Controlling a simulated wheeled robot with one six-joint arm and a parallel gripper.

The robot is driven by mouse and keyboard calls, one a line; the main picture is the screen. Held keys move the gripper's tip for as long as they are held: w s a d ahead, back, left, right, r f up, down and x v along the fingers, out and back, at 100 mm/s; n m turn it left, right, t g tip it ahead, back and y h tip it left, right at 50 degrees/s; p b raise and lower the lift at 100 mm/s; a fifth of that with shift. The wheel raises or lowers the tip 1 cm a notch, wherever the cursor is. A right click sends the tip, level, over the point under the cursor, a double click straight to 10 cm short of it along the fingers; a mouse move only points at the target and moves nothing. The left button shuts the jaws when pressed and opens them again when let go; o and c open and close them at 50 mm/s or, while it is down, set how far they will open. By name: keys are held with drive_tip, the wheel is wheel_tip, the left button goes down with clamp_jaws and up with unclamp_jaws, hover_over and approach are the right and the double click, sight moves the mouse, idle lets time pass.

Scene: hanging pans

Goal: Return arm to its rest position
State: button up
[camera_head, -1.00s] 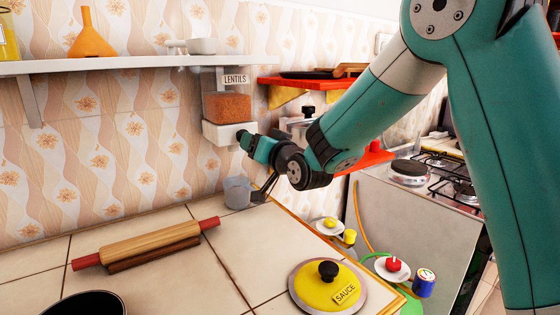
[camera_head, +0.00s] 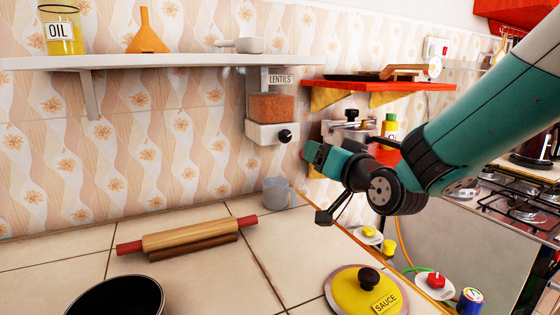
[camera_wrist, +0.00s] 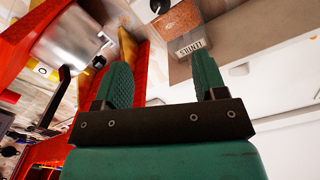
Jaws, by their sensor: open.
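My gripper (camera_head: 308,152) is in front of the tiled wall, to the right of the lentils dispenser (camera_head: 271,108). The dispenser holds orange lentils and has a black knob (camera_head: 285,136); a small gap lies between the knob and my gripper. In the wrist view my gripper (camera_wrist: 160,72) has its two teal fingers spread apart with nothing between them. The dispenser's label (camera_wrist: 190,45) shows past the fingertips there.
A grey cup (camera_head: 278,193) stands on the counter below the dispenser. A rolling pin (camera_head: 188,236), a black pan (camera_head: 115,298) and a yellow sauce lid (camera_head: 365,293) are nearby. A red shelf (camera_head: 385,86) hangs at right. The counter's middle is clear.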

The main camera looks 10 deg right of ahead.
drive_tip(key=s+a+n+g+y+p, duration=0.1)
drive_tip(key=s+a+n+g+p, duration=0.2)
drive_tip(key=s+a+g, duration=0.3)
drive_tip(key=s+a+n+g+y+p, duration=0.25)
drive_tip(key=s+g, duration=0.25)
drive_tip(key=s, duration=0.3)
drive_tip(key=s+n+g+h+p, duration=0.2)
drive_tip(key=s+n+g, duration=0.2)
drive_tip(key=s, duration=1.1)
drive_tip(key=g, duration=0.2)
drive_tip(key=shift+d+f+g+h+p, duration=0.25)
drive_tip(key=shift+d+g+h+p, duration=0.05)
drive_tip(key=shift+d+h+p, duration=0.1)
